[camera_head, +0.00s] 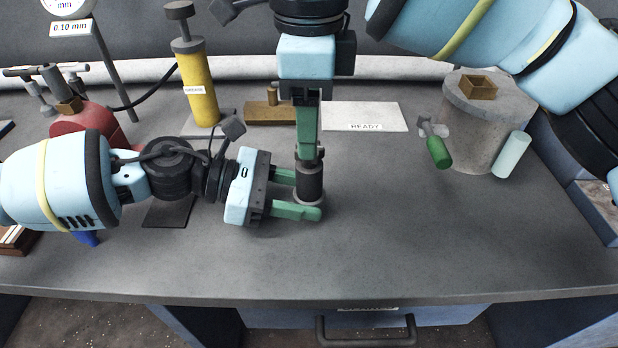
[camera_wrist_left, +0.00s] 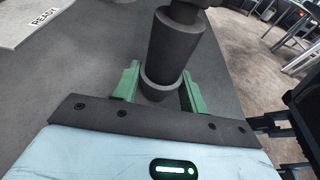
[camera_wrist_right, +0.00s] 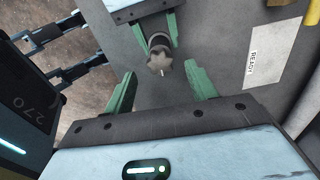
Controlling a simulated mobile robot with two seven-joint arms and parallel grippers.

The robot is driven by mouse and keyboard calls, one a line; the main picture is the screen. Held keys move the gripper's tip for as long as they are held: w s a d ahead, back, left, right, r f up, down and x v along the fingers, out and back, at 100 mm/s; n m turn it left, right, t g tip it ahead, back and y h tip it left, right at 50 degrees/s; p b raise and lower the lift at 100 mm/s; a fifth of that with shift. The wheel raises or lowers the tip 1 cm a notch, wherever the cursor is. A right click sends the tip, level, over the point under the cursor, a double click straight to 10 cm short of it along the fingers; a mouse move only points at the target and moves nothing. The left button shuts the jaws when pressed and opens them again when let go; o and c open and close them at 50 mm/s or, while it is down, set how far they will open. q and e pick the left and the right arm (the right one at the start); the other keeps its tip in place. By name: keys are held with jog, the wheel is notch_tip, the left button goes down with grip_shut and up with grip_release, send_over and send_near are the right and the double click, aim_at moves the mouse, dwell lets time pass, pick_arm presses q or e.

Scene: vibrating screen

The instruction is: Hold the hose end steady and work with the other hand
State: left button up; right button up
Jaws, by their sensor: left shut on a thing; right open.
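The hose end (camera_head: 310,184) is a dark grey upright cylinder near the middle of the table. My left gripper (camera_head: 306,196) is shut on its lower part from the left side. In the left wrist view the dark cylinder (camera_wrist_left: 176,50) stands between the two green fingers (camera_wrist_left: 160,82). My right gripper (camera_head: 308,150) points down above the hose end and is open. In the right wrist view a grey star-shaped knob (camera_wrist_right: 160,62) tops the hose end, just beyond the open fingertips (camera_wrist_right: 161,76). Whether they touch it I cannot tell.
A yellow grease cylinder (camera_head: 198,88), a red tank (camera_head: 88,122) and a dial gauge stand at the back left. A white READY plate (camera_head: 365,117) lies behind. A grey round container (camera_head: 484,135) with a green-handled tool stands at right. The front right table is clear.

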pick_arm(q)
jog(key=shift+s+f, duration=0.15)
jog(key=shift+f, duration=0.15)
pick_arm(e)
jog(key=shift+r, duration=1.6)
pick_arm(q)
jog(key=o, duration=0.7)
jog(key=shift+c, duration=0.2)
jog(key=shift+o, duration=0.3)
jog(key=shift+r, duration=0.1)
jog(key=shift+o, duration=0.5)
jog(key=o, duration=0.5)
jog(key=shift+r, duration=0.1)
jog(key=shift+c, duration=0.2)
jog(key=c, duration=0.7)
jog(key=shift+o, duration=0.2)
